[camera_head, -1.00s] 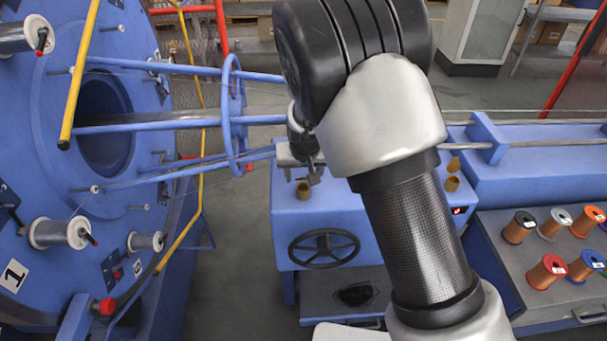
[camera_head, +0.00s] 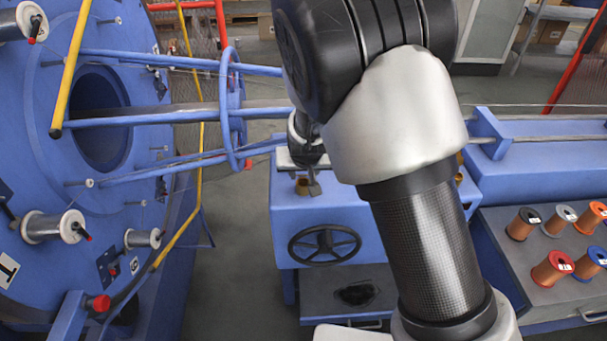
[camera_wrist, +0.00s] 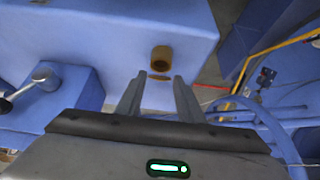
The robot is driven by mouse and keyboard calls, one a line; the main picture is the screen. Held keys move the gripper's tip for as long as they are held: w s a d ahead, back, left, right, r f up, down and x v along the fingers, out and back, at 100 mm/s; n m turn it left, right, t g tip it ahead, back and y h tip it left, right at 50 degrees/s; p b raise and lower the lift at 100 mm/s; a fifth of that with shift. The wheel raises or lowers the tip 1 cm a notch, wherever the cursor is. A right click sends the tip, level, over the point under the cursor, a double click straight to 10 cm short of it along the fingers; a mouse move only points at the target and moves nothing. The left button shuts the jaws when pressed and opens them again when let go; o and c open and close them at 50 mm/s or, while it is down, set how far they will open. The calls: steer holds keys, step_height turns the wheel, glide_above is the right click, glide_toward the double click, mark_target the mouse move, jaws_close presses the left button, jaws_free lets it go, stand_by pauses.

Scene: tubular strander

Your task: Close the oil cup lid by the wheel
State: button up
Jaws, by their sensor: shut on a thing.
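The oil cup (camera_head: 300,187) is a small brass cup on the blue cabinet, above the black handwheel (camera_head: 324,244). In the wrist view the cup (camera_wrist: 161,57) appears as a short brass cylinder with a dark opening. Its lid (camera_wrist: 159,77) shows as a thin brown strip just below the cup, between my fingertips. My gripper (camera_head: 313,187) reaches down at the cup, and its fingers also show in the wrist view (camera_wrist: 159,80). The jaws are shut on the lid, a small gap from the cup body. My arm hides part of the cabinet top.
A blue drum with wire spools (camera_head: 52,226) stands at the left, with blue rods running through a ring (camera_head: 231,110) close to my gripper. Another brass cup (camera_head: 459,178) is partly hidden by my arm. Copper spools (camera_head: 552,268) stand on the right bench.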

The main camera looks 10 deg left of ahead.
mark_target(303, 187)
steer(key=t+b, duration=0.1)
steer(key=s+f+b, duration=0.1)
steer(key=b, duration=0.1)
steer(key=f+t+b, duration=0.1)
steer(key=shift+s+d+f+t+y+b, duration=0.1)
steer(key=shift+s+f+t+y+b, duration=0.15)
steer(key=shift+t+y+b, duration=0.05)
steer(key=f+t+b, duration=0.1)
steer(key=b, duration=0.1)
steer(key=t+b, duration=0.1)
steer(key=b, duration=0.2)
steer(key=shift+s+d+f+y+b, duration=0.15)
steer(key=shift+s+f+y+b, duration=0.15)
steer(key=shift+s+f, duration=0.1)
steer(key=t+b, duration=0.2)
steer(key=shift+s+d+f+y+b, duration=0.1)
steer(key=shift+s+f+y+b, duration=0.05)
steer(key=shift+f+y+b, duration=0.2)
steer(key=shift+s+f+t+y+b, duration=0.1)
steer(key=shift+f+t+y+b, duration=0.15)
steer(key=shift+t+b, duration=1)
steer(key=o, duration=1.1)
steer(key=shift+c, duration=0.2)
